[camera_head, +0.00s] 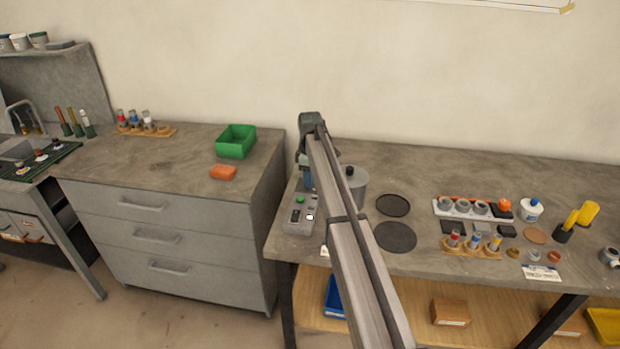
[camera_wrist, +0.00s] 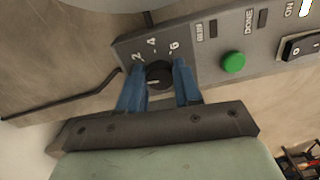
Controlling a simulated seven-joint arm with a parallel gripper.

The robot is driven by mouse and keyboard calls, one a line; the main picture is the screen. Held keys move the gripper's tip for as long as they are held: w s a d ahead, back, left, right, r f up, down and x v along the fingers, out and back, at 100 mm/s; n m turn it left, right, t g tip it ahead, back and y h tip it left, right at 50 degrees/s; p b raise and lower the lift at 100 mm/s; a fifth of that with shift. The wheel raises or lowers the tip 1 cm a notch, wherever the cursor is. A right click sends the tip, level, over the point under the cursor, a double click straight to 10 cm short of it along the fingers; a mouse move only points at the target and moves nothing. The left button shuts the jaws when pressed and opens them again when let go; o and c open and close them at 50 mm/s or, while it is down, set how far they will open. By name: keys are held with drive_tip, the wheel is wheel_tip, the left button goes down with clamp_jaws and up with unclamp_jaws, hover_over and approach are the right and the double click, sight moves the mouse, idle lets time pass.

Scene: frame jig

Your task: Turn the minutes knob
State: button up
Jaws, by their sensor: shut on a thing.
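The minutes knob (camera_wrist: 158,76) is a small dark round knob on a grey control panel (camera_wrist: 205,65), with the marks 2, 4 and 6 beside it in the wrist view. My gripper (camera_wrist: 160,84) has its two blue fingers on either side of the knob and is shut on it. The lower part of the knob is partly hidden by the gripper. In the head view the control box (camera_head: 300,218) sits at the left end of the right bench, and my arm hides the knob there.
On the panel are a green button (camera_wrist: 232,63) and a black rocker switch (camera_wrist: 301,46). A grey pot (camera_head: 354,186) stands beside the box. Two dark discs (camera_head: 395,237) and several small parts lie to the right. A gap separates this bench from the drawer cabinet (camera_head: 165,235).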

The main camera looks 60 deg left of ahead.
drive_tip(key=m, duration=0.7)
drive_tip(key=shift+s, duration=0.15)
drive_tip(key=m, duration=0.6)
drive_tip(key=shift+s, duration=0.1)
drive_tip(key=m, duration=0.6)
drive_tip(key=shift+a+m, duration=0.1)
drive_tip(key=shift+m, duration=0.2)
drive_tip(key=m, duration=0.6)
drive_tip(key=shift+a, duration=0.1)
drive_tip(key=o, duration=1)
drive_tip(key=shift+o, duration=0.2)
wheel_tip(320, 180, up, 14)
